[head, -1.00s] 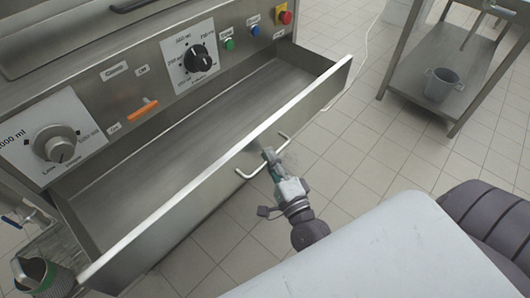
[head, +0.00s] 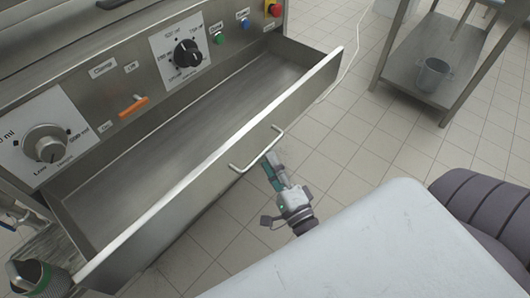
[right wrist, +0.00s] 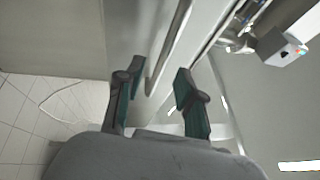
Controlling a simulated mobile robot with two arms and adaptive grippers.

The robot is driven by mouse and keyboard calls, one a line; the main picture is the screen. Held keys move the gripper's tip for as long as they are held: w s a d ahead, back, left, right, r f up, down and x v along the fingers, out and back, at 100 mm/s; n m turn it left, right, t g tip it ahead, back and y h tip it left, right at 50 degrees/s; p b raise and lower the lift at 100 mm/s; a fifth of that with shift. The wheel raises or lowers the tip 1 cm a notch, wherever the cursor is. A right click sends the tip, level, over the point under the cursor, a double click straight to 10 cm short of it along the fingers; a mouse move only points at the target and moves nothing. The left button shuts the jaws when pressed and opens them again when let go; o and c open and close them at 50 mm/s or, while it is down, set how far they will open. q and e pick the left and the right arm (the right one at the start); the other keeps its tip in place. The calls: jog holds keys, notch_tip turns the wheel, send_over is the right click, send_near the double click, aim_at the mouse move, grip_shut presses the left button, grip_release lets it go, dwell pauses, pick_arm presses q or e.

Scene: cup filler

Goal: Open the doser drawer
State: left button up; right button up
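The doser drawer (head: 210,178) is a long steel drawer under the control panel. It stands pulled out, with its empty inside showing. Its bar handle (head: 260,152) is on the front face. My right gripper (head: 271,167) is just in front of and below the handle. In the right wrist view my right gripper (right wrist: 155,88) has its two green-padded fingers apart, with nothing held between them. The handle bar (right wrist: 168,45) runs ahead of the fingertips there; whether it touches them I cannot tell. My left gripper cannot be made out.
The control panel carries black and grey knobs, an orange lever (head: 134,106) and a red button (head: 274,9). A steel table with a pot (head: 433,75) stands at the upper right. A dark and green round object (head: 42,280) is at lower left. Tiled floor lies clear ahead of the drawer.

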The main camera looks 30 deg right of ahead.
jog(key=s+f, duration=0.1)
jog(key=s, duration=0.7)
jog(key=shift+a+f, duration=0.2)
jog(key=shift+w, duration=0.1)
